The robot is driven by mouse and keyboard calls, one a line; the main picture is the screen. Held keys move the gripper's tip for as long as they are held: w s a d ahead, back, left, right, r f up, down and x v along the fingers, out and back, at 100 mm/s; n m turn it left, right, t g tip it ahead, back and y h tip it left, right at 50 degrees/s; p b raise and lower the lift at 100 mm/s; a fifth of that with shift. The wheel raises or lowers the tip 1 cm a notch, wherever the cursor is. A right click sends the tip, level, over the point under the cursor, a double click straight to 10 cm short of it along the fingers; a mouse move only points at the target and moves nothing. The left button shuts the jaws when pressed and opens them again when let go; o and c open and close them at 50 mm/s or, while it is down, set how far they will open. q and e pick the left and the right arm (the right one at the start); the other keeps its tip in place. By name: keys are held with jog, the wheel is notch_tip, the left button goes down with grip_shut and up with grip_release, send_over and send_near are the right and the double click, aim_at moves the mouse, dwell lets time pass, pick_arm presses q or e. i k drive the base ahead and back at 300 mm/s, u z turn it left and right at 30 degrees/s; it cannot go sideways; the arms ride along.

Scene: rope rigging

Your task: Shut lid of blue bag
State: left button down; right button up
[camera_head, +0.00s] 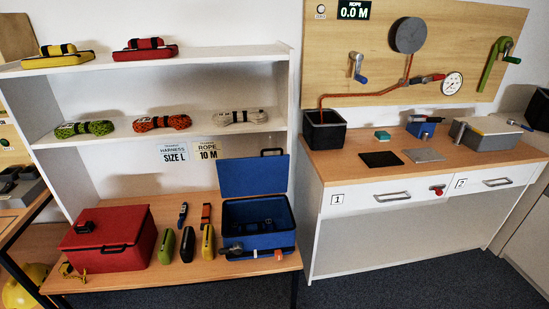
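The blue bag (234,213) is a box-like blue case on the low wooden shelf, at its right end. Its lid (253,177) stands open, upright at the back, with a dark handle (271,152) on its top edge. Dark gear lies inside the bag, too small to make out. A grey and black item (233,249) and an orange piece (278,255) show at the bag's front. Neither of my grippers is in view.
A shut red bag (105,240) sits at the shelf's left. Several carabiner-like devices (187,243) lie between the bags. Rope coils (160,122) fill the shelf above. A workbench (345,155) with drawers stands at right.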

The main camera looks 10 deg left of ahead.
aim_at(262, 174)
jog(key=k, duration=0.75)
jog(key=z, duration=0.65)
jog(key=i, duration=0.7)
jog(key=z, duration=0.65)
jog(key=i, duration=0.9)
jog(key=u, duration=0.65)
jog(key=i, duration=0.6)
jog(key=u, duration=0.5)
